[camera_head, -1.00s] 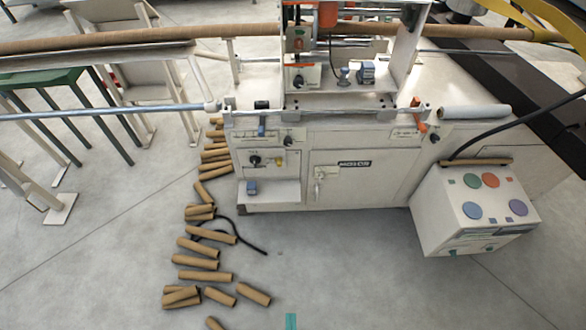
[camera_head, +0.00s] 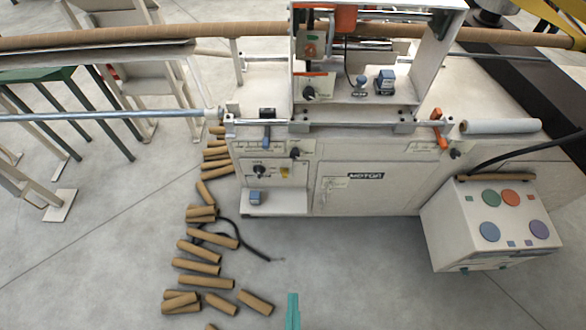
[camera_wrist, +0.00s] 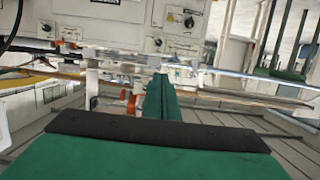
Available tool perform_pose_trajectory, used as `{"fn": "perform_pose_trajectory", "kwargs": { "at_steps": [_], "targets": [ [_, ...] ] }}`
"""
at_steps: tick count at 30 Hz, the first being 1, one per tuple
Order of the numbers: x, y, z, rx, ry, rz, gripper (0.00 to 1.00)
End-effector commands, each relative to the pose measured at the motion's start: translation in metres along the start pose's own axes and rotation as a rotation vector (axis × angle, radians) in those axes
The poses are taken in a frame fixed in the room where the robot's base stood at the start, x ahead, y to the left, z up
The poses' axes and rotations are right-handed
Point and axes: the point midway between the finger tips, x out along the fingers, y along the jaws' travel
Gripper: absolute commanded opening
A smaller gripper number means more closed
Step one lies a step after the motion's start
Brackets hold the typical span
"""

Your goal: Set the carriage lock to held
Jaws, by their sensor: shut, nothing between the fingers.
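The winder's carriage (camera_head: 452,50) is an upright pale frame on top of the machine, with a knob panel (camera_head: 309,90). Below it, a blue-handled lever (camera_head: 266,136) is at the left of the machine front and an orange-handled lever (camera_head: 437,130) at the right. I cannot read which control is the carriage lock. My gripper (camera_head: 292,311) shows as a teal tip at the bottom edge, over the floor and apart from the machine. In the wrist view, its green fingers (camera_wrist: 160,97) are together and empty, with the machine's rods and knobs beyond.
Cardboard tubes (camera_head: 198,249) and a dark cable lie on the floor at left. A control box (camera_head: 490,230) with coloured buttons stands at right. A long brown tube (camera_head: 150,36) and a metal rod (camera_head: 90,117) extend leftward.

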Motion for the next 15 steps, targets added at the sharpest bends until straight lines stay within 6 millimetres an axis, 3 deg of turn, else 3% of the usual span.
{"fn": "perform_pose_trajectory", "kwargs": {
  "at_steps": [15],
  "targets": [
    [0.0065,0.0008,0.0061,0.023,0.012,0.002,0.0]
  ]
}}
